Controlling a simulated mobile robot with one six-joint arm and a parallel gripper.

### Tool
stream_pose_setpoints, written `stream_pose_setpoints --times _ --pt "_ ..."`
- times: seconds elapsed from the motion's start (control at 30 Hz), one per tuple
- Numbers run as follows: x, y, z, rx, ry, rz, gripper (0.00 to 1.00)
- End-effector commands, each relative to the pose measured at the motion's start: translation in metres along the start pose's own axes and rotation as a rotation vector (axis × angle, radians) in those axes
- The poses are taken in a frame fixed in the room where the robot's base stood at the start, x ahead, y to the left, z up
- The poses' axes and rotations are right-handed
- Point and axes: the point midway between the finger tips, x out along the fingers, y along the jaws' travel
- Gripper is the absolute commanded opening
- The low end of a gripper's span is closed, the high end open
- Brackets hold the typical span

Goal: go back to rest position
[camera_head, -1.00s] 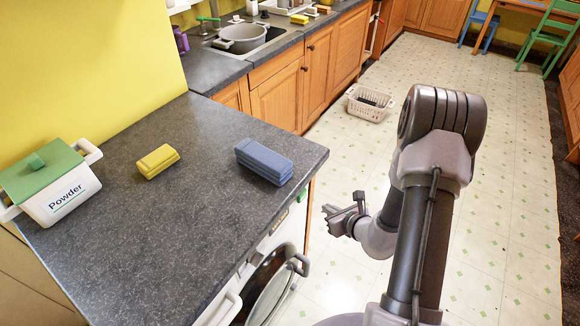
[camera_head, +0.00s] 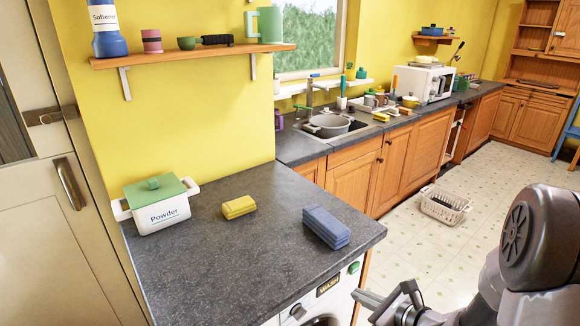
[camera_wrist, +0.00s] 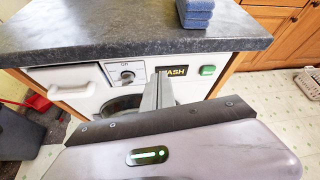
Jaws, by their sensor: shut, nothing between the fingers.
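My gripper (camera_head: 388,302) shows at the lower right of the head view, in front of the washing machine (camera_head: 334,294) and just off the right front corner of the grey counter (camera_head: 265,235). Its fingers are shut and empty. In the wrist view my gripper (camera_wrist: 158,92) points at the machine's front panel, below the counter edge (camera_wrist: 130,38). The machine's round door is mostly hidden behind the gripper in the wrist view.
A laundry basket (camera_head: 443,205) stands on the floor. Open floor (camera_head: 490,165) lies to the right.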

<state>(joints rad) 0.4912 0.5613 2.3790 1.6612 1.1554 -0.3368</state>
Motion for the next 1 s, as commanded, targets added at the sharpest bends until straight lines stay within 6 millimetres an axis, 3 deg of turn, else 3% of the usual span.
stream_pose_setpoints --times 0.13,0.23,0.3,0.4,0.5,0.6,0.7,1.0 --pt "-0.02 0.051 0.072 -0.299 -0.051 0.187 0.0" --pt "-0.058 0.112 0.119 -0.655 -0.057 0.372 0.0" --pt "-0.097 0.154 0.133 -0.975 -0.021 0.497 0.0" --pt "-0.151 0.179 0.13 -1.407 0.088 0.59 0.0" --pt "-0.189 0.176 0.124 -1.725 0.214 0.597 0.0" --pt "-0.212 0.166 0.122 -1.906 0.307 0.573 0.0" --pt "-0.22 0.161 0.122 -1.971 0.349 0.56 0.0" --pt "-0.221 0.16 0.122 -1.974 0.353 0.561 0.0"
